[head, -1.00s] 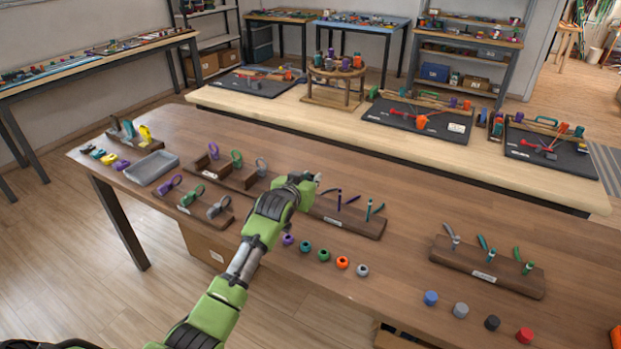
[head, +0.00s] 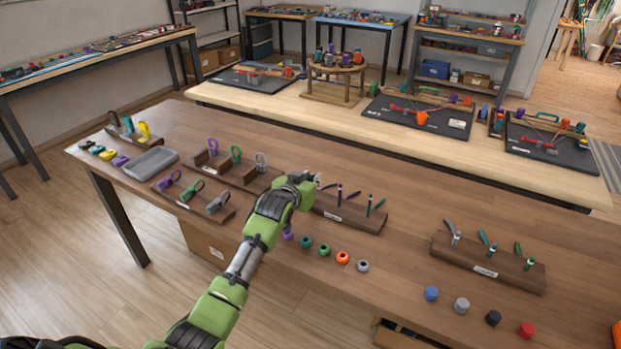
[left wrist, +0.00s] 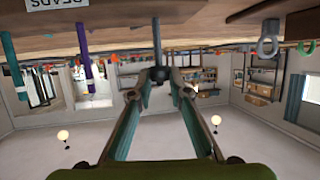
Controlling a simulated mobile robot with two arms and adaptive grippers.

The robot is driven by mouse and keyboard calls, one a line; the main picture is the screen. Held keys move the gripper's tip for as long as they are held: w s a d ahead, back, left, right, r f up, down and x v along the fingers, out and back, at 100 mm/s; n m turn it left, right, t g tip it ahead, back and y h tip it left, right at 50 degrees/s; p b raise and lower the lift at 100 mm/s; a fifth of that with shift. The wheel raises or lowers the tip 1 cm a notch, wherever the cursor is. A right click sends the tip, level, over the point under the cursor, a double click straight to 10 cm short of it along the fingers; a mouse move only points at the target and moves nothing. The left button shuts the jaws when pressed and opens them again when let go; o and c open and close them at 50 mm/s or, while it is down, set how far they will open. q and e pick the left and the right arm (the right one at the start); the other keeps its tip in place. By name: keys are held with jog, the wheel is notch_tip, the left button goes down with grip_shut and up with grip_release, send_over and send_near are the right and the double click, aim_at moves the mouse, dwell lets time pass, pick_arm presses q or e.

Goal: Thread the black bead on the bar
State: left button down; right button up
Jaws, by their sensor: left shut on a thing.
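My left gripper (head: 317,181) is over the left end of a dark wooden block (head: 345,216) that carries thin upright bars and cords. In the left wrist view, which is upside down, its fingers (left wrist: 160,78) are shut on a small black bead (left wrist: 158,74). The bead is in line with a grey bar (left wrist: 157,40) and at its free tip. I cannot tell whether the tip is inside the bead's hole. A purple bar (left wrist: 84,52) and a teal bar (left wrist: 13,62) stand beside it on the same block. In the head view the gripper hides the bead. My right gripper is out of view.
A row of loose beads, including an orange bead (head: 342,257) and a grey bead (head: 362,266), lies in front of the block. A grey tray (head: 151,163) and clip stands are to the left. Another corded block (head: 487,262) and several caps are to the right.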

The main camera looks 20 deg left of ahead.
pick_arm(q)
jog(key=c, duration=1.8)
grip_release()
jog(key=o, duration=0.3)
jog(key=shift+r, duration=0.1)
jog(key=shift+p+v, duration=0.8)
jog(key=shift+p, duration=0.25)
jog(key=p+v, duration=0.4)
jog(key=shift+s, duration=0.2)
